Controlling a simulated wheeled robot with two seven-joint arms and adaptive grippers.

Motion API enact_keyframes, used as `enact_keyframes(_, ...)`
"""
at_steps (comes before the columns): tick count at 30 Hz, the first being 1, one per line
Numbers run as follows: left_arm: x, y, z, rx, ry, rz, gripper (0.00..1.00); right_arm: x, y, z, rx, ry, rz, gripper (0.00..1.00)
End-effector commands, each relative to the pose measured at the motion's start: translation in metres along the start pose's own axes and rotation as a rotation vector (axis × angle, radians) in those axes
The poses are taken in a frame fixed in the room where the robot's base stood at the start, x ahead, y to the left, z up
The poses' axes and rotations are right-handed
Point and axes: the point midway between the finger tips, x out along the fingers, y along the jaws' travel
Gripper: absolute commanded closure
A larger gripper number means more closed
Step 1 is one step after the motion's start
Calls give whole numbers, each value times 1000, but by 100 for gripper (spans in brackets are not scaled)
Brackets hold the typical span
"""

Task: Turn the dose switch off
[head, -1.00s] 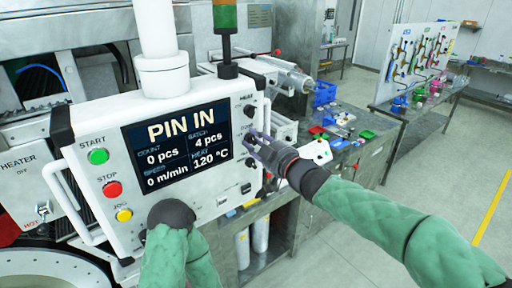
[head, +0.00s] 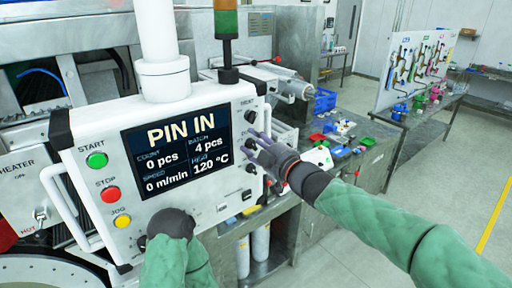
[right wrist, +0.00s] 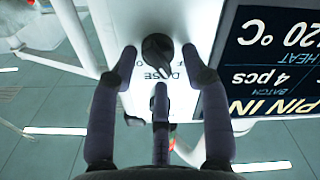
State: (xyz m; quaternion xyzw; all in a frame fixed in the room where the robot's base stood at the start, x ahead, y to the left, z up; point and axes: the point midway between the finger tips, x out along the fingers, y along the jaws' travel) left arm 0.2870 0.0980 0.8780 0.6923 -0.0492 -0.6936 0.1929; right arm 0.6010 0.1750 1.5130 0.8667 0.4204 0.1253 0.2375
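The white control panel (head: 115,235) has a column of dark knobs on its right side. The dose switch (right wrist: 157,50) is a dark rotary knob, upside down in the right wrist view, with the DOSE label beside it. Contact is unclear. My left gripper (head: 170,224) is at the panel's lower left, its fingers hidden.
The screen (head: 178,150) reads PIN IN. Start (head: 97,160), stop (head: 110,195) and jog (head: 122,221) buttons line the panel's left side. A white handle (head: 62,200) sticks out at left. A bench (head: 375,150) with coloured parts stands behind my right arm.

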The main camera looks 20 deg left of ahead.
Motion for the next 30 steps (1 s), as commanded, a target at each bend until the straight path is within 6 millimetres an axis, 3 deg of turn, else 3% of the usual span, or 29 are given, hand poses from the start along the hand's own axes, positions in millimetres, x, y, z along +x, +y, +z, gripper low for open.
enact_keyframes(9,0,0,0,0,0,0,100,0,-4,6,4,-12,-6,46)
enact_keyframes(14,0,0,0,0,0,0,100,-9,-3,6,5,-13,-5,46)
enact_keyframes(30,0,0,0,0,0,0,100,-98,-3,4,3,-10,-4,46)
